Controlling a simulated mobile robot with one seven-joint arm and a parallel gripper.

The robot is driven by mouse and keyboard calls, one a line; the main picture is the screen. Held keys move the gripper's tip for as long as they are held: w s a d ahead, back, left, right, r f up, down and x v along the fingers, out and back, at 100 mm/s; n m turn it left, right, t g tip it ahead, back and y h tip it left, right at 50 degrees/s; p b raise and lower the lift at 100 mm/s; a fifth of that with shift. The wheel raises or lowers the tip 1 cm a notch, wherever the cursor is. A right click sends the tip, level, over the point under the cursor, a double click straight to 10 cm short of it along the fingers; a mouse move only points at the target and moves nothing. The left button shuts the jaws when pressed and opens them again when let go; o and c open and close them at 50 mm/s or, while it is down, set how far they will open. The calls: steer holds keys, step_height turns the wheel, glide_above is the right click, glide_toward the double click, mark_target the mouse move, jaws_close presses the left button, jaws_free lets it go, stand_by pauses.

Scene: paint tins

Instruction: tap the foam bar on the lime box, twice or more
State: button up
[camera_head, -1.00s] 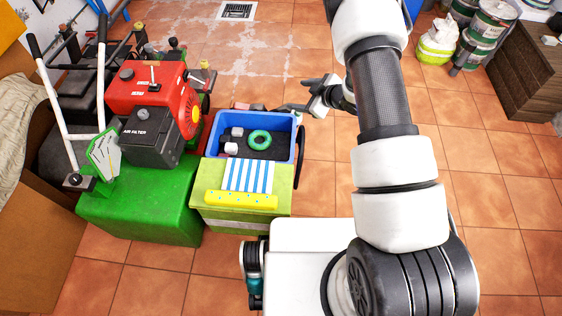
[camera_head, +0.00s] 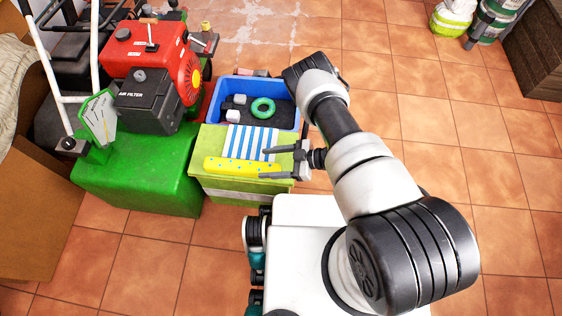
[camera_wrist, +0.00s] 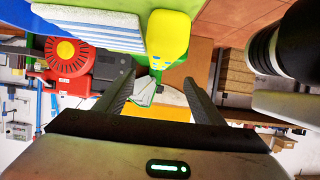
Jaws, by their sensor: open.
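The yellow foam bar (camera_head: 243,166) with small blue dots lies along the near edge of the lime box (camera_head: 230,186). It also shows at the top of the wrist view (camera_wrist: 168,34). A blue-and-white striped cloth (camera_head: 250,142) lies just behind the bar on the box top. My gripper (camera_head: 268,164) is open, with its fingers pointing left near the right end of the bar. The fingers look empty in the wrist view (camera_wrist: 160,85). I cannot tell whether a finger touches the bar.
A blue tray (camera_head: 225,82) at the back of the box holds a green ring (camera_head: 263,108) and white and dark blocks. A red engine machine (camera_head: 150,60) and a green block (camera_head: 140,165) stand to the left.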

mark_target(243, 165)
steer(key=b+x, duration=0.2)
steer(key=x, duration=1)
steer(key=shift+f, duration=0.1)
steer(key=c, duration=1.1)
steer(key=shift+r, duration=1.15)
steer(key=shift+d+f, duration=0.1)
steer(key=shift+f, duration=1.05)
